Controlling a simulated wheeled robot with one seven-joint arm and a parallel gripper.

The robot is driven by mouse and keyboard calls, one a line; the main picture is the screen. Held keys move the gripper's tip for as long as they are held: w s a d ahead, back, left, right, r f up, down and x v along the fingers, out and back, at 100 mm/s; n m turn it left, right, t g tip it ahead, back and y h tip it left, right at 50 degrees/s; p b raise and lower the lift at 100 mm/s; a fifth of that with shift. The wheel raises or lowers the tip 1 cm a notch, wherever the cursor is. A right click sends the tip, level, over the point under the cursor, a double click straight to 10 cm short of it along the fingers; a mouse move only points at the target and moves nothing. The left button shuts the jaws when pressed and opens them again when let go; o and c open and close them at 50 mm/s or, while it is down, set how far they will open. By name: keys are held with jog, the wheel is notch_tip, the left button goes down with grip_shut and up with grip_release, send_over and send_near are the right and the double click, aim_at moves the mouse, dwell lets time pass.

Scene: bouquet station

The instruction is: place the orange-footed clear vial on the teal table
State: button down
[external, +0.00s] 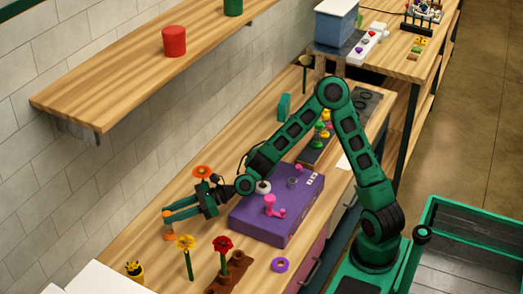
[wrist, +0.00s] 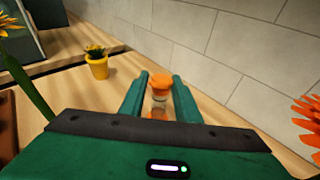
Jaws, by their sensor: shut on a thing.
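The clear vial (wrist: 159,92) stands upright between my fingers in the wrist view, with an orange top and an orange foot below. In the external view its orange foot (external: 168,236) shows below my fingertips at the left of the wooden counter. My gripper (external: 168,218) is shut on the vial; its two green fingers also flank it in the wrist view (wrist: 160,96). I cannot tell whether the foot touches the counter. I cannot pick out a teal table with certainty in either view.
A yellow pot (external: 134,270), yellow flower (external: 186,243) and red flower (external: 223,243) stand near my gripper. An orange flower (external: 202,172) stands behind it. A purple box (external: 262,222) lies under my forearm. A purple ring (external: 280,265) lies at the front. A tiled wall runs behind.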

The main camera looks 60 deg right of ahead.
jog(key=c, duration=1.3)
grip_release()
jog(key=v, duration=1.2)
